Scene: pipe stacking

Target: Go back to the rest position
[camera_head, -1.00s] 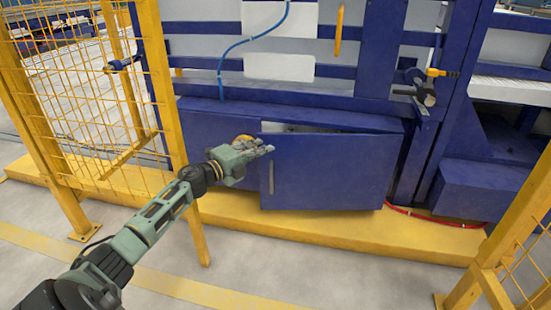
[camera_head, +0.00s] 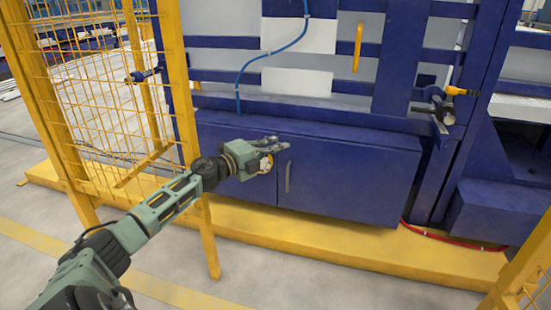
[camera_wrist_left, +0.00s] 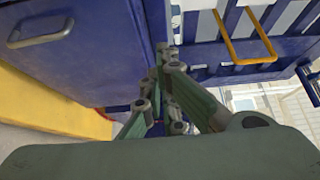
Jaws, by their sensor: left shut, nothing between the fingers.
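My left gripper (camera_head: 280,143) reaches in from the left in the head view, in front of the blue cabinet (camera_head: 345,185). Its fingers are shut with nothing between them. They are near the top left of the cabinet's right door, above its grey handle (camera_head: 288,177). I cannot tell whether they touch the door. The door looks closed. In the left wrist view the gripper (camera_wrist_left: 165,65) shows its green fingers together, with the handle (camera_wrist_left: 40,32) at the upper left. My right gripper is not in view.
A yellow mesh fence (camera_head: 95,95) stands at the left, its post close to my left arm. Another yellow fence part (camera_head: 525,260) is at the lower right. A yellow plinth (camera_head: 340,245) runs below the cabinet.

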